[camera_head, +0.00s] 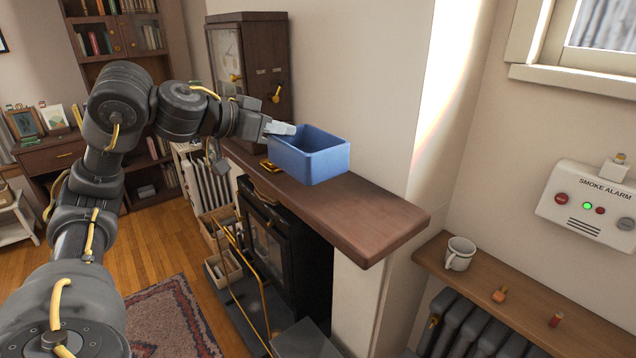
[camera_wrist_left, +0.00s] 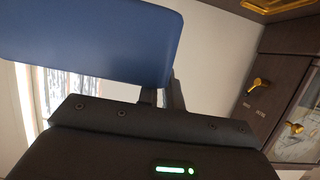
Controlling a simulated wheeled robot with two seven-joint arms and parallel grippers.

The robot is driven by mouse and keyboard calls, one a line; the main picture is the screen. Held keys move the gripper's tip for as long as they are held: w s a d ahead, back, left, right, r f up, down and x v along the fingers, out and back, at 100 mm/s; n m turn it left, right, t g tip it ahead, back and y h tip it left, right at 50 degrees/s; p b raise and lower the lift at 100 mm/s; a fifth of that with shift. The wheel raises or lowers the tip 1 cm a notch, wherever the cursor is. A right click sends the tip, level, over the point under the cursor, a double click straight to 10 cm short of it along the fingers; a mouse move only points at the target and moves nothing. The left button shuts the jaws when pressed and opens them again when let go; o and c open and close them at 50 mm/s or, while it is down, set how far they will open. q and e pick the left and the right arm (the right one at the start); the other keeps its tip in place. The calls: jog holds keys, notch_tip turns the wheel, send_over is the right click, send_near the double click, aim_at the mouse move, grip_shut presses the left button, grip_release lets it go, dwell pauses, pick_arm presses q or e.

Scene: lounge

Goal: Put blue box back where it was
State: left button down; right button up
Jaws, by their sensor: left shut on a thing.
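The blue box (camera_head: 312,158) is an open-topped bin at the wooden mantel shelf (camera_head: 375,222) above the fireplace. I cannot tell whether its base touches the shelf or hangs slightly above it. My left gripper (camera_head: 283,128) reaches in from the left and is shut on the box's near-left rim. In the left wrist view the blue box (camera_wrist_left: 90,40) fills the upper left, and the gripper fingers (camera_wrist_left: 163,95) meet its edge. My right gripper is not in view.
The shelf's near end is clear. A white mug (camera_head: 459,254) stands on a lower ledge (camera_head: 520,295) at right.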

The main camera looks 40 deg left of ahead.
pick_arm(q)
jog(key=shift+w+a+f+p, duration=0.35)
jog(key=shift+w+a+f, duration=1)
jog(key=shift+w+f, duration=0.6)
jog(key=shift+w+a+f+p, duration=0.35)
jog(key=shift+w+a+f, duration=1.1)
jog(key=shift+f, duration=0.8)
jog(key=shift+w+a+f+p, duration=0.35)
jog(key=shift+w+a+f, duration=0.85)
jog(key=shift+w+f, duration=0.8)
jog(key=shift+s, duration=0.1)
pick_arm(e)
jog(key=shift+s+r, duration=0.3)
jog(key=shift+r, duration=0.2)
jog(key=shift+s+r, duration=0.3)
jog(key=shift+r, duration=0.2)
pick_arm(q)
jog(key=shift+d+f, duration=0.1)
jog(key=shift+f, duration=0.05)
jog(key=c, duration=1.6)
grip_release()
jog(key=shift+c, duration=0.2)
jog(key=shift+o, duration=0.4)
